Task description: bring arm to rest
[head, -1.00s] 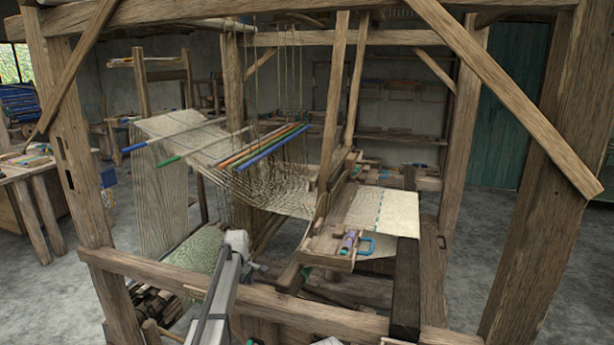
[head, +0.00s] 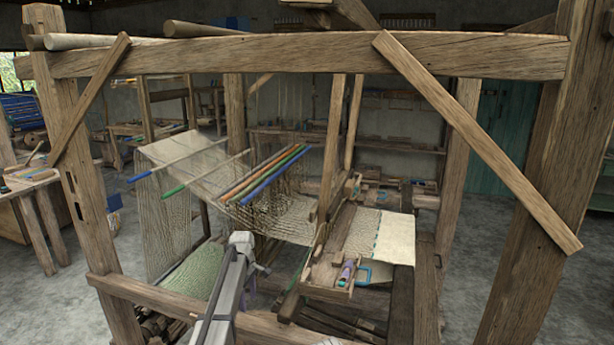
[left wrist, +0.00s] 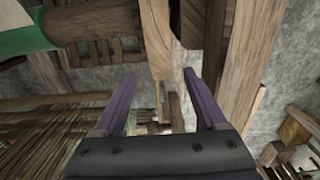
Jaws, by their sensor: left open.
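My left arm (head: 222,300) reaches up from the bottom of the head view to the front of the wooden loom. Its left gripper (head: 262,268) is small and partly hidden there, just behind the front beam. In the left wrist view the two purple fingers of the left gripper (left wrist: 162,103) are spread apart, with nothing between them. Wooden loom parts lie beyond the fingers. My right gripper does not show.
The front lower beam (head: 165,297), left post (head: 85,190) and top beam (head: 300,57) frame the arm. Warp threads with coloured rods (head: 265,173) hang behind. A wooden beam (left wrist: 238,80) runs close right of the fingers; a green roll (left wrist: 25,32) is upper left.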

